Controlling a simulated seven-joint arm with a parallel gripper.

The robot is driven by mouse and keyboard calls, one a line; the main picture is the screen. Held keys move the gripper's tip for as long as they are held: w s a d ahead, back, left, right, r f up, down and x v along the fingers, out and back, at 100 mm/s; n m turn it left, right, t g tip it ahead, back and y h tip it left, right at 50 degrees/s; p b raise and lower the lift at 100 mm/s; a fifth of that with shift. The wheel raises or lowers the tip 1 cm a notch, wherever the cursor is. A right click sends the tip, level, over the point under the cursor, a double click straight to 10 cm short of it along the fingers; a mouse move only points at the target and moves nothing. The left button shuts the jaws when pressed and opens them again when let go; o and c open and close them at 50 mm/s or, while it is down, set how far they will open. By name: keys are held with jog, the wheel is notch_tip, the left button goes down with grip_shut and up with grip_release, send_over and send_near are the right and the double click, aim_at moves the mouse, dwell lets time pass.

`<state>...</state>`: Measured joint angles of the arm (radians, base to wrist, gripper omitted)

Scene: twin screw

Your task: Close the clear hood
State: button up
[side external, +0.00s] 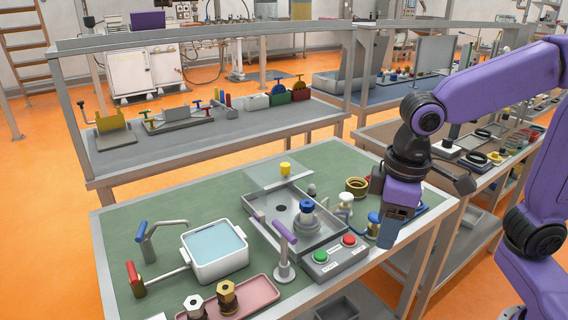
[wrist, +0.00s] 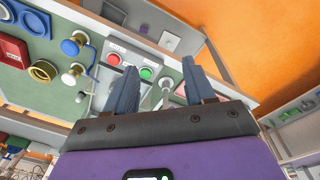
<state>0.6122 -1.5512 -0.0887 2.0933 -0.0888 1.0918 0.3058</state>
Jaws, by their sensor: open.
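The clear hood (side external: 264,178) is a see-through panel with a yellow knob (side external: 285,169). It stands raised at the back of a grey metal tray (side external: 262,222), whose front part is uncovered. A blue-topped fitting (side external: 306,208) stands in the tray. My gripper (side external: 388,240) points down at the right of the tray, apart from the hood. In the wrist view my gripper (wrist: 160,70) is open with nothing between its fingers. I cannot make out the hood in the wrist view.
A button box (side external: 334,258) with green and red buttons sits in front of the tray, beside a purple-handled lever (side external: 285,245). A white water basin (side external: 215,253) is to the left.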

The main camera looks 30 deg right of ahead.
jog(key=w+a+r+m+t+h, duration=0.1)
jog(key=w+a+r+m, duration=0.25)
jog(key=w, duration=0.55)
jog(key=w+a+r+m, duration=0.25)
jog(key=w+m, duration=0.25)
jog(key=w, duration=0.4)
notch_tip(320, 180, up, 5)
jog(key=m+h, duration=0.2)
jog(key=m, duration=0.8)
send_over(285, 165)
jog(key=s+a, duration=0.4)
jog(key=a, duration=0.2)
jog(key=shift+t, duration=0.3)
jog(key=x, duration=1.1)
jog(key=d+x, duration=0.1)
jog(key=x, duration=0.5)
jog(key=shift+w+d, duration=0.1)
jog(key=shift+h, duration=0.3)
grip_shut()
